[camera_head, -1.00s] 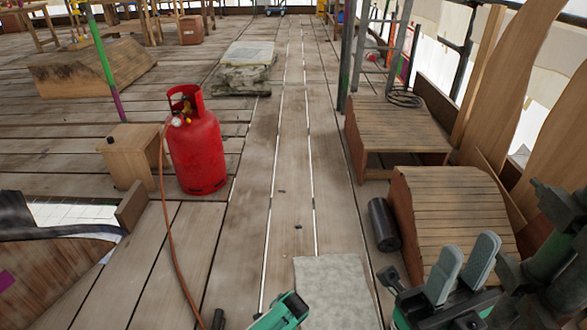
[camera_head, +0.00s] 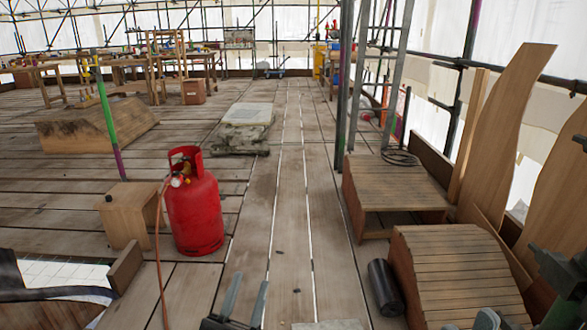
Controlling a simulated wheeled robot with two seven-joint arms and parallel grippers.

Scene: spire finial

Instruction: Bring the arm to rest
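My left gripper (camera_head: 245,296) shows at the bottom of the head view, left of centre. Its two grey fingers point up and stand apart, with only planks visible between them. It holds nothing that I can see. My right gripper (camera_head: 469,322) shows only by its grey fingertips at the bottom edge, right of centre. The tips are apart and nothing shows between them. The rest of that gripper is cut off by the frame.
A red gas cylinder (camera_head: 194,211) with a hose stands left of centre, beside a small wooden stool (camera_head: 126,220). Slatted wooden forms (camera_head: 456,270) and a dark roller (camera_head: 384,288) lie at right. Stacked slabs (camera_head: 245,118) lie farther off.

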